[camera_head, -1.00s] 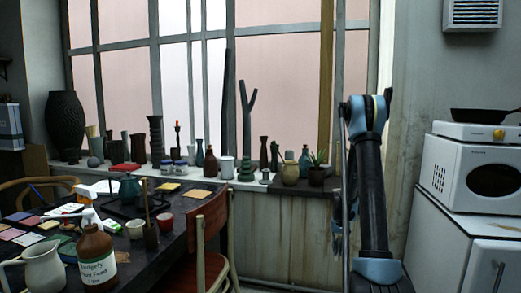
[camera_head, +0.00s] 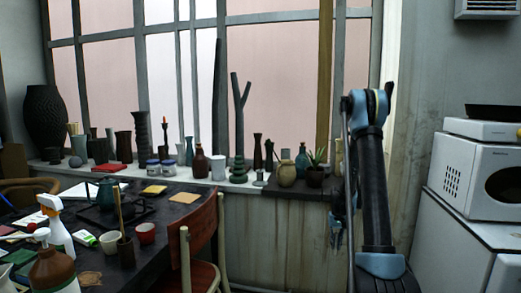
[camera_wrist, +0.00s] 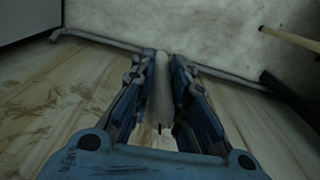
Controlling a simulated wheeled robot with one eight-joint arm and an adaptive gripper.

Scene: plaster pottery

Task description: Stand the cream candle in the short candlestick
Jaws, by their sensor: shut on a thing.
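The cream candle (camera_wrist: 161,90) is held between the two fingers of my gripper (camera_wrist: 172,85) in the wrist view, with its dark wick toward the bottom of that picture. In the head view my gripper (camera_head: 336,232) hangs low beside my arm, in front of the wall under the sill, and the candle cannot be made out there. A small grey holder (camera_head: 259,179) on the windowsill looks like the short candlestick; it is too small to be sure. It looks empty and stands right of a dark green ringed piece. My gripper is lower and to its right.
The windowsill (camera_head: 215,180) is crowded with vases and bottles. A potted plant (camera_head: 315,175) and a round tan jar (camera_head: 287,174) stand right of the small holder. A red chair (camera_head: 205,235) and a cluttered dark table (camera_head: 165,215) stand left. A microwave (camera_head: 475,180) is at right.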

